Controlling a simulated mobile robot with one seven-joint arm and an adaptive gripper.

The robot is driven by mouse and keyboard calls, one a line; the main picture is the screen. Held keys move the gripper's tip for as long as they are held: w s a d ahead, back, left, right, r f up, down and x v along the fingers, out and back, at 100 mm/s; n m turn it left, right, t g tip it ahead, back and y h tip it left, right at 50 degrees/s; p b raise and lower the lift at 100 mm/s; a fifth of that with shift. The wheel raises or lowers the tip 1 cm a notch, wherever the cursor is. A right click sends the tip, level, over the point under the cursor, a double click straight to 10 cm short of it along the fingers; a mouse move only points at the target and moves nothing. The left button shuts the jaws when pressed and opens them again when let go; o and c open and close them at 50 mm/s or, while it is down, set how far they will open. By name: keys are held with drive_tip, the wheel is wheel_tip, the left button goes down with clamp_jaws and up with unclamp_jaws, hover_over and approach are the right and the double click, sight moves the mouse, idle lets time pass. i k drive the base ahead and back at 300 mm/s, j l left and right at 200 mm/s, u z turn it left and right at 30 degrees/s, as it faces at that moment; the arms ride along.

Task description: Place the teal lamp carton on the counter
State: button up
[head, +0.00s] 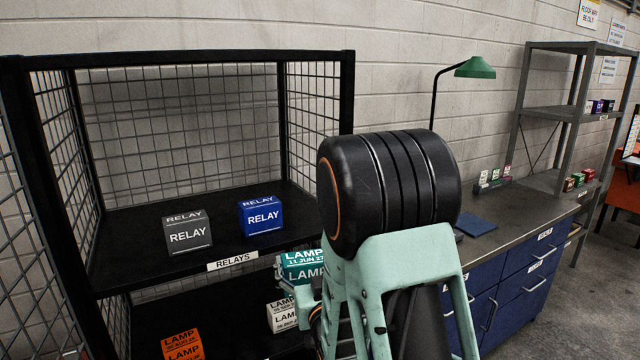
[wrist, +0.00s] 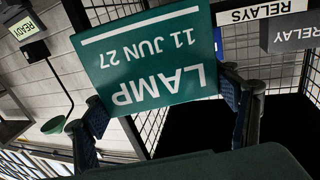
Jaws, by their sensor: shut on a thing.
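The teal lamp carton (wrist: 150,62) fills the upper middle of the wrist view, its label "LAMP 11 JUN 27" upside down there. My gripper (wrist: 165,98) is shut on it, one finger at each side. In the head view the carton (head: 300,268) shows at the front of the black rack, below the relay shelf's edge, partly hidden by my arm. The counter (head: 510,232) is a dark top over blue drawers, to the right of my arm. A blue mat (head: 477,224) lies on it. My arm hides the counter's left part.
The black mesh rack (head: 160,235) holds a grey relay box (head: 187,233) and a blue relay box (head: 260,216). Below are a white lamp carton (head: 283,314) and an orange one (head: 183,345). A green desk lamp (head: 475,67) stands over the counter.

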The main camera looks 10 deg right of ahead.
sight(541, 208)
drive_tip(key=l, duration=1.55)
drive_tip(key=i+l, duration=0.1)
drive_tip(key=l, duration=1.45)
drive_tip(key=i+l, duration=0.1)
drive_tip(key=l, duration=0.55)
drive_tip(key=i+l, duration=0.1)
drive_tip(key=l, duration=1.25)
drive_tip(key=i+z, duration=0.05)
